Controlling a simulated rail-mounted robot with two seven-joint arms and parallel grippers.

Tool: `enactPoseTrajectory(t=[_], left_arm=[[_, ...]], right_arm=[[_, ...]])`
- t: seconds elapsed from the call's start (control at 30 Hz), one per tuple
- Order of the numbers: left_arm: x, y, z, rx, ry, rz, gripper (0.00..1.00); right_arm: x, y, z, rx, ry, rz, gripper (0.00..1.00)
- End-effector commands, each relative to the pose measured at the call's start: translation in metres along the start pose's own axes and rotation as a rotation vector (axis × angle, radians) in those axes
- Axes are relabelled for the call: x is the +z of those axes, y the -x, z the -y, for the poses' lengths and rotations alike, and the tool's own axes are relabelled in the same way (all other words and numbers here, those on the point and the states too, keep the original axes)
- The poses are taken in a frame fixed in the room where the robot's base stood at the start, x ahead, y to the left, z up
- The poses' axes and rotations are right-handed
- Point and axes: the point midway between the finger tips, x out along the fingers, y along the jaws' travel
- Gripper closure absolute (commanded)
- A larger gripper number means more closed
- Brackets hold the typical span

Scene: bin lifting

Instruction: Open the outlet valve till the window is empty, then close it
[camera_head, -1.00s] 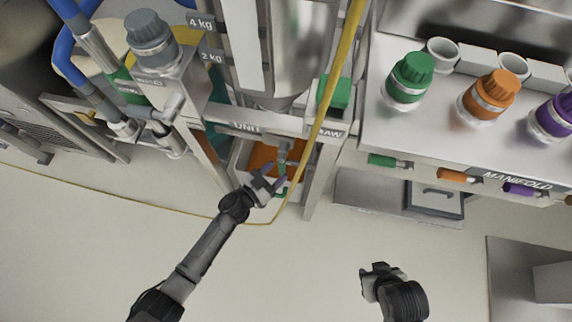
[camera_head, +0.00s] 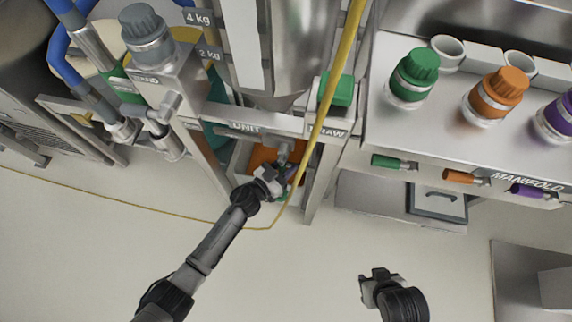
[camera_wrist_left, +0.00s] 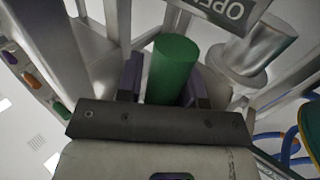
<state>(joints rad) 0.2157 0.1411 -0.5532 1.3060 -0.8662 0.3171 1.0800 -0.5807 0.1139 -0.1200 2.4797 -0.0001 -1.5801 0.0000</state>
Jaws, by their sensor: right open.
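The outlet valve's green handle (camera_wrist_left: 174,70) is a cylinder standing between my left gripper's purple fingers (camera_wrist_left: 165,82) in the left wrist view. Whether both fingers press on it I cannot tell. In the head view my left gripper (camera_head: 282,178) is at the outlet under the metal vessel (camera_head: 305,50), and it hides most of the handle. The outlet pipe (camera_head: 283,150) shows just above it. The tall pale window (camera_head: 241,45) stands beside the 4 kg and 2 kg marks; its level is unclear. My right gripper (camera_head: 373,283) is open and empty, low over the floor.
A yellow hose (camera_head: 329,97) hangs in front of the frame, close right of my left gripper. An orange bin (camera_head: 262,157) sits behind the outlet. A manifold bench (camera_head: 440,135) with coloured caps stands right. An upside-down OPEN sign (camera_wrist_left: 222,12) is above the handle. Floor in front is clear.

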Motion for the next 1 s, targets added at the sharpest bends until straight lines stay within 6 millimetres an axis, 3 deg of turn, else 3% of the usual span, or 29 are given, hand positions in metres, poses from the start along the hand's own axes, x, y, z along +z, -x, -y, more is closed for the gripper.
enactPoseTrajectory(t=[0.33,0.67,1.0], left_arm=[[0.000,0.000,0.000,0.000,0.000,0.000,0.99],[-0.001,0.001,0.001,0.000,-0.009,0.006,1.00],[-0.008,0.009,0.013,-0.001,-0.159,0.110,1.00]], right_arm=[[0.000,0.000,-0.001,0.002,0.003,0.000,0.57],[-0.001,0.004,-0.003,0.008,0.010,0.000,0.57],[-0.016,0.051,-0.004,0.006,0.007,0.000,0.57]])
